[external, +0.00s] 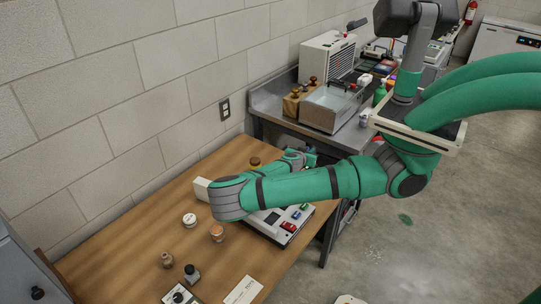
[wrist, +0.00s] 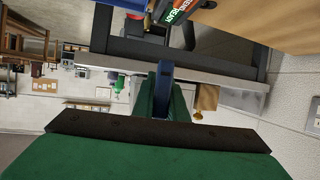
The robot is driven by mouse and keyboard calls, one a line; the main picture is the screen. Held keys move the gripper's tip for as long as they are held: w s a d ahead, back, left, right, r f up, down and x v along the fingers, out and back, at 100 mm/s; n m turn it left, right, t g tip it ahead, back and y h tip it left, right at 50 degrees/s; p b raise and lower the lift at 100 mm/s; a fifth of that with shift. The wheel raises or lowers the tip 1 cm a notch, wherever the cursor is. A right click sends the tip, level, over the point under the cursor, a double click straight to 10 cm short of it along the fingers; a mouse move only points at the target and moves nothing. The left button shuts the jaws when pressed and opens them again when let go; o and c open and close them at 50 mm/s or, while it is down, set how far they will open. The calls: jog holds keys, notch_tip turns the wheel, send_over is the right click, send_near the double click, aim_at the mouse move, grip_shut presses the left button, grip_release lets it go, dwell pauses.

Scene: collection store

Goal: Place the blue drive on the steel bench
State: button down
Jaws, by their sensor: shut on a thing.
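The blue drive (wrist: 164,82) stands between the green fingers of my gripper (wrist: 163,100) in the wrist view, and the fingers are shut on it. In the external view my gripper (external: 301,157) is mostly hidden behind my forearm, above the far right end of the wooden table, and I cannot make out the drive there. The steel bench (external: 291,123) stands beyond the wooden table against the wall. Its front edge (wrist: 215,73) shows upside down ahead of my gripper in the wrist view.
The wooden table (external: 140,232) holds jars, bottles, cards and a device (external: 265,230) with coloured blocks. The bench carries a clear-sided tray (external: 331,108), a wooden box with stamps (external: 296,103), a white slatted unit (external: 325,58) and bottles. The bench's near left strip is bare.

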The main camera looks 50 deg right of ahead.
jog(key=s+d+r+m+g, duration=0.2)
jog(key=s+d+r+g, duration=0.1)
jog(key=s+d+r, duration=1.2)
send_over(348, 135)
jog(key=f, duration=1)
jog(key=shift+s+a+f, duration=0.1)
jog(key=shift+s+a, duration=0.05)
jog(key=shift+a, duration=0.05)
jog(key=shift+d+f, duration=0.15)
jog(key=shift+f, duration=1.6)
jog(key=shift+f, duration=0.2)
jog(key=c, duration=1.8)
grip_release()
jog(key=shift+o, duration=0.2)
